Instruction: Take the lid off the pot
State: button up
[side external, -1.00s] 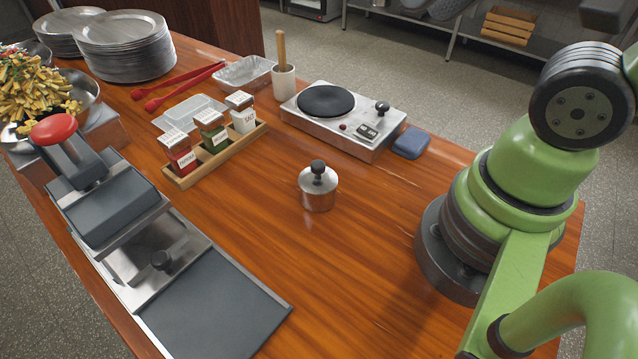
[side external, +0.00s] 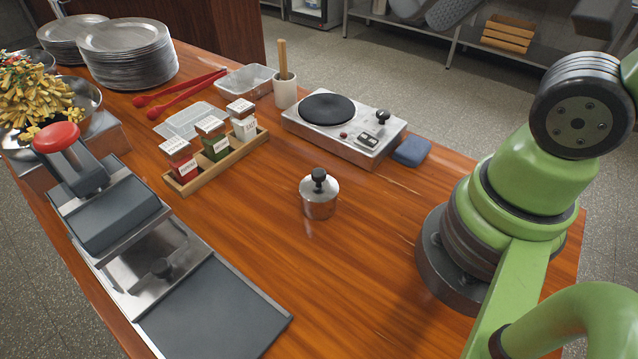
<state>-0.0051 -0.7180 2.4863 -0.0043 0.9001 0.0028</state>
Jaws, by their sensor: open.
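The small steel pot (side external: 319,207) stands upright on the wooden table, near the middle of the side view. Its shiny lid (side external: 312,186) sits on top and covers the opening, so the inside is hidden. A black knob (side external: 319,174) stands up from the middle of the lid. My gripper is outside the picture; only green links and dark joints of my arm show at the right. Nothing touches the pot or its lid.
A hot plate (side external: 345,125) with a blue folded cloth (side external: 411,151) beside it lies behind the pot. A wooden rack (side external: 222,163) of spice jars is to its left. A press grill (side external: 110,210) stands at the front left. The table around the pot is clear.

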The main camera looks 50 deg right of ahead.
jog(key=w+f+g, duration=0.3)
jog(key=w, duration=0.2)
jog(key=n+g+h, duration=0.2)
jog(key=g, duration=0.3)
send_near(319, 172)
notch_tip(319, 172, down, 4)
jog(key=shift+s+a+f, duration=0.1)
jog(key=shift+s+f, duration=0.05)
jog(key=shift+s, duration=0.05)
jog(key=f, duration=0.6)
jog(key=shift+s, duration=0.25)
jog(key=shift+r, duration=0.1)
jog(key=c, duration=1)
